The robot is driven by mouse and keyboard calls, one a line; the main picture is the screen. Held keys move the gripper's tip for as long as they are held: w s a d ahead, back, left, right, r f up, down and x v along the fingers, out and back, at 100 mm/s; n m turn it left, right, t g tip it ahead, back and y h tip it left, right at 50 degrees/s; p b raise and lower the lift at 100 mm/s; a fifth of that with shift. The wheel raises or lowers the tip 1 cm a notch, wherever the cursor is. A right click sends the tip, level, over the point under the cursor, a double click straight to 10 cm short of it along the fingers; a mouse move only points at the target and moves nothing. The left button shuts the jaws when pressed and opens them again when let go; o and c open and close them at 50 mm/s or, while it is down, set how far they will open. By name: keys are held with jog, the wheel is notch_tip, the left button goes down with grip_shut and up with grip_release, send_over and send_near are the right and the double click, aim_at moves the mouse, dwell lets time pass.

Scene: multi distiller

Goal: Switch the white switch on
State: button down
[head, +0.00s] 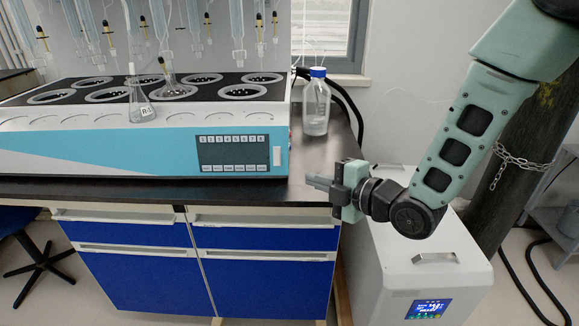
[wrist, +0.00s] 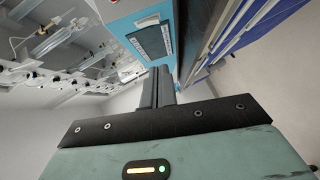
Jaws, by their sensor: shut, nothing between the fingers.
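The white switch (head: 277,156) is a small upright white rectangle on the blue front of the distiller (head: 120,150), just right of its dark control panel (head: 232,153). My gripper (head: 310,181) is shut and empty. Its fingers point left, a little lower than the switch and to its right in the head view, apart from the distiller. In the wrist view, my shut fingers (wrist: 159,75) point toward the distiller front, with the control panel (wrist: 152,40) beyond them.
A clear bottle with a blue cap (head: 317,102) stands on the dark bench right of the distiller. A flask (head: 140,108) stands at the distiller's top front. Blue drawers (head: 262,283) are below the bench. A white unit (head: 425,270) stands below my arm.

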aim_at(277, 157)
jog(key=shift+a, duration=0.1)
jog(key=p+x, duration=0.1)
jog(key=x, duration=0.9)
jog(key=shift+a, duration=0.1)
jog(key=w, duration=0.2)
jog(key=shift+w+d+f+p, duration=0.2)
jog(key=shift+w+f+p, duration=0.1)
jog(key=shift+f+p, duration=0.05)
jog(key=shift+w+f, duration=0.2)
jog(key=shift+w, duration=0.4)
jog(key=shift+a, duration=0.1)
